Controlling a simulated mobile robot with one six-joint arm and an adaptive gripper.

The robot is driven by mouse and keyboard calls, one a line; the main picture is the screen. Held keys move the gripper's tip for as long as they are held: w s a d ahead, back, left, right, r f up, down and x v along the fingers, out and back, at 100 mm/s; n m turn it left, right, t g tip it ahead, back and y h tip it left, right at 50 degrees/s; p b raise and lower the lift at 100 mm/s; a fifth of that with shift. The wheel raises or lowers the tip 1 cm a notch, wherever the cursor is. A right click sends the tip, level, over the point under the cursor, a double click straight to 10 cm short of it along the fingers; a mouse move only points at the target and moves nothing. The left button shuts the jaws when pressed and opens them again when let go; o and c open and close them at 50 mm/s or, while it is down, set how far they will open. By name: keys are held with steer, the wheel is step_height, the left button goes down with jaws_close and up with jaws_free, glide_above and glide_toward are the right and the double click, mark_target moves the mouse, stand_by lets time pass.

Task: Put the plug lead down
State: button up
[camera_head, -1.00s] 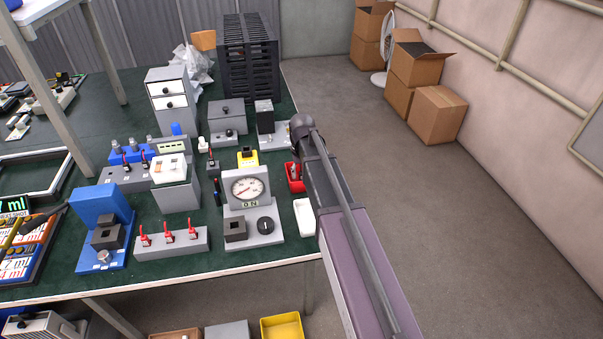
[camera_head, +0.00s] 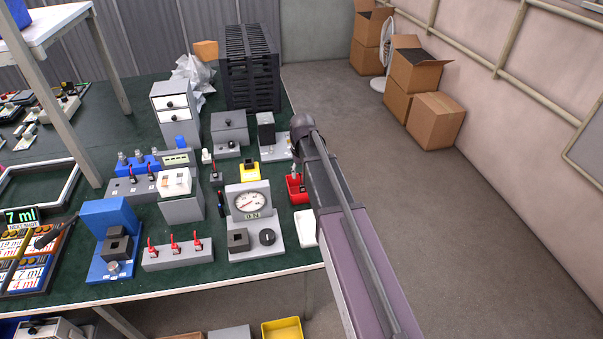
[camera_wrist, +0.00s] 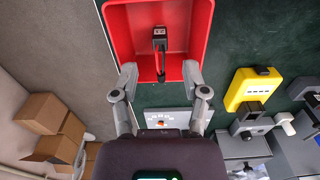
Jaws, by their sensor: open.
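The plug lead (camera_wrist: 161,48) is a thin dark piece with a black end, seen in the wrist view inside a red bin (camera_wrist: 200,30). It lies against the bin's inside, and its lower end is near the bin's near rim. My gripper (camera_wrist: 160,74) is open, with one finger on each side of the lead's lower end and a gap to both. The fingertips are at the near rim of the bin. In the head view the red bin (camera_head: 298,195) stands on the bench beside my arm, which hides my gripper there.
A yellow block (camera_wrist: 250,88) stands right of the bin in the wrist view. In the head view, a dial gauge unit (camera_head: 248,201), a white tray (camera_head: 305,226) and a grey box with red switches (camera_head: 178,257) crowd the green bench. Open floor lies to the right.

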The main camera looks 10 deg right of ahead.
mark_target(302, 185)
step_height(302, 185, up, 7)
steer(key=p, duration=0.6)
steer(key=shift+r+p, duration=0.2)
steer(key=shift+p, duration=0.15)
stand_by(0.5)
steer(key=s, duration=2)
steer(key=shift+s+a, duration=0.1)
steer(key=shift+s, duration=0.15)
